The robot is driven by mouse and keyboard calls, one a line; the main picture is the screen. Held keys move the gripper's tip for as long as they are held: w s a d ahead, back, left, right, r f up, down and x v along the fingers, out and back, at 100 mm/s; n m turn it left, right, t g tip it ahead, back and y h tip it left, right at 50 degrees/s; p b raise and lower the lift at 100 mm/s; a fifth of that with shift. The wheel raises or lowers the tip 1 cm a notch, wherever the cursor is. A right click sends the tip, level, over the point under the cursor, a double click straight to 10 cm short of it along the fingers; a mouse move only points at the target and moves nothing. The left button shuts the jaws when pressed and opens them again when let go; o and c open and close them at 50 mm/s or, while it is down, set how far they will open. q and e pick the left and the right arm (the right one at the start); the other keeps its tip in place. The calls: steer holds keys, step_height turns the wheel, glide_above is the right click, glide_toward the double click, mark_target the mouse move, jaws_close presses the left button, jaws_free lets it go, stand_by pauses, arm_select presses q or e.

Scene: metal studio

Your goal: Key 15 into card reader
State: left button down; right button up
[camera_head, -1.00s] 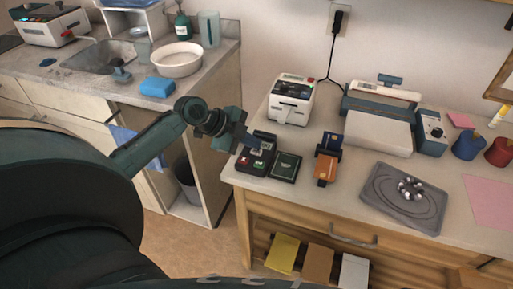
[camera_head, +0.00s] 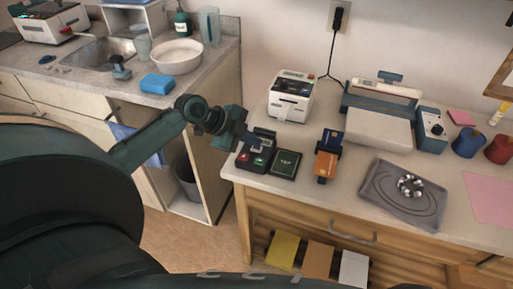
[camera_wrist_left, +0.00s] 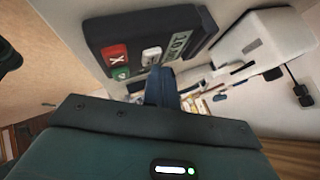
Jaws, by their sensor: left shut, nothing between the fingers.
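The card reader (camera_head: 243,163) is a dark box with a red key and a green key, near the left front of the counter. In the left wrist view the card reader (camera_wrist_left: 130,34) shows a red X key, a green key, a pale key and a light display with dark digits, partly legible. My left gripper (camera_head: 264,142) is shut and empty, over the back part of the reader and hiding some of it. In the left wrist view its fingers (camera_wrist_left: 160,86) point at the reader close to the pale key; I cannot tell whether they touch.
A dark square pad (camera_head: 286,163) lies right beside the reader. A stand with an orange card (camera_head: 326,165) and a blue card (camera_head: 332,137) is further right. A white printer-like device (camera_head: 290,98) stands behind. A grey tray (camera_head: 385,207) sits at right.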

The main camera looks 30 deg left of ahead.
mark_target(252, 148)
arm_select(q)
steer(key=shift+f+b, duration=0.3)
steer(key=shift+f, duration=0.2)
stand_by(0.6)
steer(key=shift+r, duration=0.15)
steer(key=shift+r+p, duration=0.75)
step_height(252, 148, up, 5)
steer(key=p, duration=0.4)
stand_by(0.8)
